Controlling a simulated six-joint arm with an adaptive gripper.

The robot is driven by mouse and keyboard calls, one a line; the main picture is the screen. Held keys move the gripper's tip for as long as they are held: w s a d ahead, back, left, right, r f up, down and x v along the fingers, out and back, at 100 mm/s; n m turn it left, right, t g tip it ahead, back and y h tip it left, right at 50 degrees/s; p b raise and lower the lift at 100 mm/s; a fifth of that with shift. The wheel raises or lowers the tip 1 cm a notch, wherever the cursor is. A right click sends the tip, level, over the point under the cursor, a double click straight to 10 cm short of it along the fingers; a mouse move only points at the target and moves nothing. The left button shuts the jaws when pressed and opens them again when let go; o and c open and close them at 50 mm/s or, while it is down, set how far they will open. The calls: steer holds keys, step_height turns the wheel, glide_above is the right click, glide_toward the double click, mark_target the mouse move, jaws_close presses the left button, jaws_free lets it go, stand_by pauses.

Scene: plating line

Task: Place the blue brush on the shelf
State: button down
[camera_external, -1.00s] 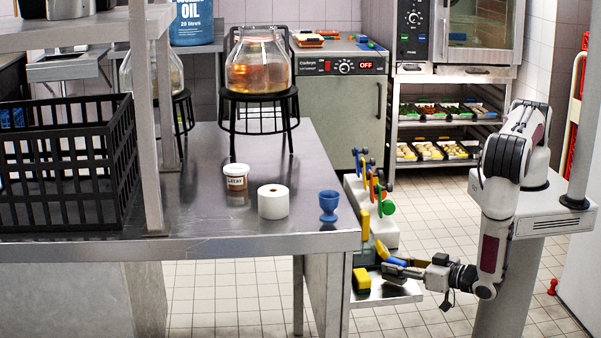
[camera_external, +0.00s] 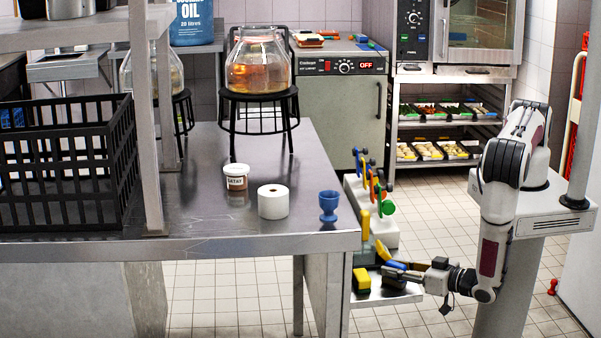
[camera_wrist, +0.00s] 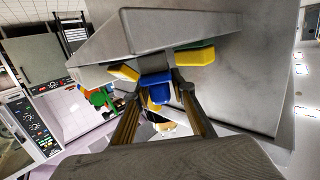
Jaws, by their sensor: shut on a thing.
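The blue brush (camera_external: 396,265) is in my gripper (camera_external: 405,272), which is shut on it at the right of the workbench end. In the wrist view the blue part (camera_wrist: 158,94) shows between my two fingers (camera_wrist: 160,100); the rest of the brush is hard to make out. A low metal shelf (camera_external: 400,296) lies just below my gripper, beside the bench leg. A yellow part (camera_external: 383,250) shows at the far end of the held thing or just behind it; I cannot tell which.
A yellow sponge (camera_external: 361,281) and a green-and-yellow one lie on the low shelf. A white rack (camera_external: 384,232) with coloured handles stands behind. The steel bench (camera_external: 190,215) bears a blue egg cup (camera_external: 328,205), a white roll (camera_external: 273,202) and a small tub (camera_external: 236,177).

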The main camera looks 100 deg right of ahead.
steer(key=c, duration=1.6)
jaws_free()
steer(key=shift+v, duration=6)
steer(key=shift+f, duration=0.2)
